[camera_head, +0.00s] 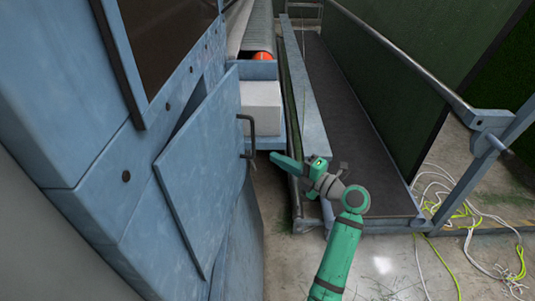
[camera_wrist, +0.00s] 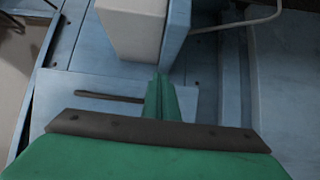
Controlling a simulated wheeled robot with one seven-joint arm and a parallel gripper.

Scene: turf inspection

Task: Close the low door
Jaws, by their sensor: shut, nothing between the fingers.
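The low door (camera_head: 200,165) is a blue panel on the cabinet at left in the head view. It stands ajar, with a dark gap along its upper hinge-side edge. Its dark bar handle (camera_head: 252,138) sticks out near its right edge. My green gripper (camera_head: 276,158) is shut and empty, just right of the handle and slightly below it, pointing left, apparently apart from the door. In the wrist view, my gripper (camera_wrist: 159,82) ends close below a blue panel edge (camera_wrist: 177,35), apparently the door seen edge-on, with a pale curved handle (camera_wrist: 240,22) at its right.
A white block (camera_head: 262,105) stands beyond the door and also shows in the wrist view (camera_wrist: 130,28). An orange-red object (camera_head: 262,56) lies behind it. A railed walkway (camera_head: 345,120) runs along the right. Loose cables (camera_head: 470,215) lie on the floor at right.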

